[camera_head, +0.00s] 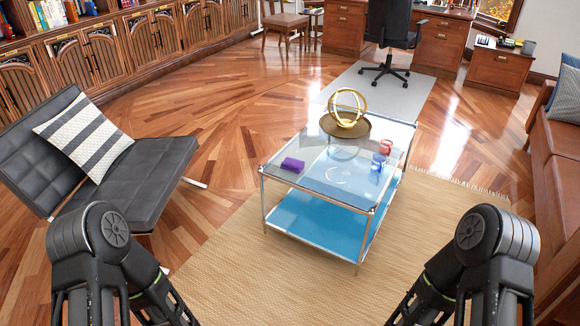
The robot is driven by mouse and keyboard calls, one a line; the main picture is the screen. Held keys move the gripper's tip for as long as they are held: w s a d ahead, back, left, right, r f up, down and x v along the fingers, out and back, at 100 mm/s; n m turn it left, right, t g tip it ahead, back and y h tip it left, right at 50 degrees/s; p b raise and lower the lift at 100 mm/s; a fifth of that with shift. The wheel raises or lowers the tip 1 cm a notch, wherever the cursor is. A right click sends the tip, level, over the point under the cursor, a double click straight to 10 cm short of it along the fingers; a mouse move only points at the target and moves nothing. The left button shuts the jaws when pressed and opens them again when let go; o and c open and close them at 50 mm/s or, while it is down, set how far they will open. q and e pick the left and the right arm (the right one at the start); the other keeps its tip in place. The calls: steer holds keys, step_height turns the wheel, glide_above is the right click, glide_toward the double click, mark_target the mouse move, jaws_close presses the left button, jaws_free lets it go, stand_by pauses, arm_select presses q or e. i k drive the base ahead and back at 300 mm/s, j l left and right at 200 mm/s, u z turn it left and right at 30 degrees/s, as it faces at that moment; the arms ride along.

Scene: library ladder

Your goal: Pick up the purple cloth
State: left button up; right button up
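My two arms come in at the bottom left and bottom right of the head view, well short of the table. Both grippers are out of the frame, so their fingers cannot be seen.
On the table are red and blue mugs (378,162) and a golden ring ornament (347,108) on a round brown tray (330,126). A black lounge chair (150,170) stands left, a brown sofa (555,165) right. The woven rug (240,270) before the table is clear.

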mark_target(291, 164)
steer(key=i+l+u, duration=0.1)
steer(key=u, duration=0.35)
steer(key=i+l+u, duration=0.15)
steer(key=u, duration=0.3)
steer(key=i+l+u, duration=0.15)
steer(key=u, duration=0.3)
steer(key=i+l+u, duration=0.15)
steer(key=l, duration=0.3)
steer(key=i+l+u, duration=0.1)
steer(key=l, duration=0.4)
steer(key=i+l+u, duration=0.15)
steer(key=l, duration=0.35)
steer(key=i+l+u, duration=0.1)
steer(key=l, duration=0.4)
steer(key=i+l, duration=0.2)
steer(key=l, duration=0.15)
steer(key=i+l, duration=0.25)
steer(key=l, duration=0.15)
